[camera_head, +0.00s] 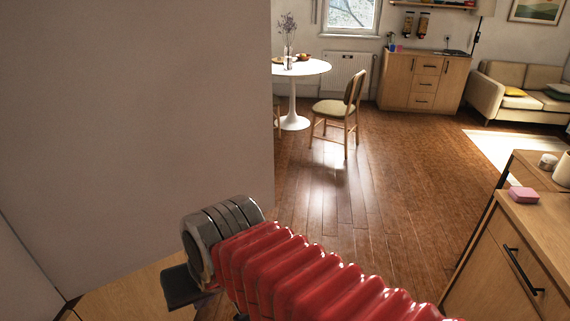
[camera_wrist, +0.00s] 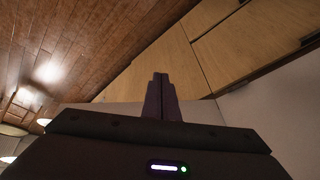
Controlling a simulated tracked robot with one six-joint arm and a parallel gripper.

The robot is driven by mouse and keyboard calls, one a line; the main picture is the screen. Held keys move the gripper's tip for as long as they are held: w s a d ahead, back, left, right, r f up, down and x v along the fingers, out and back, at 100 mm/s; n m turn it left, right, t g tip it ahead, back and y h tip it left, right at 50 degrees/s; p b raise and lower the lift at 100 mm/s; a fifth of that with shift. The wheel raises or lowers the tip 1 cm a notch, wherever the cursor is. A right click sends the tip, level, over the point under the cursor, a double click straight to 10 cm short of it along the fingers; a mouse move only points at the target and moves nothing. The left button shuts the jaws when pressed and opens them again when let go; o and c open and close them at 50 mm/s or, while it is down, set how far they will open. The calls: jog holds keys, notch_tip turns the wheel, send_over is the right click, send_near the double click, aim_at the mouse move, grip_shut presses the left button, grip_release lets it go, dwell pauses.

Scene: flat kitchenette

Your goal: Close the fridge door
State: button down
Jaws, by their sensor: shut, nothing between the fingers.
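No fridge handle or open fridge interior shows in either view. A large plain pale panel (camera_head: 135,120) fills the left of the head view; I cannot tell whether it is the fridge door or a wall. My arm's red sleeve reaches in from the bottom, and its grey wrist end overlaps the panel's lower right edge. In the wrist view my gripper (camera_wrist: 161,85) has its two dark fingers together and nothing between them. A pale grey surface (camera_wrist: 275,110) lies to the right of the fingers there; contact with it cannot be seen.
Wooden cabinet fronts (camera_wrist: 165,65) lie beyond the fingers in the wrist view. A wooden counter (camera_head: 535,225) with a pink item (camera_head: 523,195) stands at right. A white round table (camera_head: 310,68) and a chair (camera_head: 342,108) stand farther back. The wooden floor (camera_head: 390,180) between is clear.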

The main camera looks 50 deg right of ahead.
jog(key=w+d+f+m+t+y, duration=0.1)
jog(key=w+d+f+m+y, duration=0.2)
jog(key=m, duration=0.6)
jog(key=w+d+f+m+y, duration=0.1)
jog(key=w+d+m, duration=0.25)
jog(key=m, duration=0.65)
jog(key=s+d+r+m+t+h, duration=0.1)
jog(key=d+r+m, duration=0.3)
jog(key=d, duration=0.4)
jog(key=s+d+r+m+t+h, duration=0.2)
jog(key=d+r+m+t+h, duration=0.2)
jog(key=d+m, duration=0.3)
jog(key=s+d+r+m+t+h, duration=0.2)
jog(key=d+m, duration=0.4)
jog(key=d, duration=0.4)
notch_tip(320, 180, up, 2)
jog(key=shift+s+d+r+t+h, duration=0.25)
jog(key=shift+d+t+h, duration=0.1)
jog(key=shift+t+h, duration=0.25)
jog(key=shift+w, duration=0.15)
jog(key=r+x, duration=0.1)
jog(key=x, duration=1.2)
jog(key=shift+w+f, duration=0.2)
jog(key=shift+w, duration=0.3)
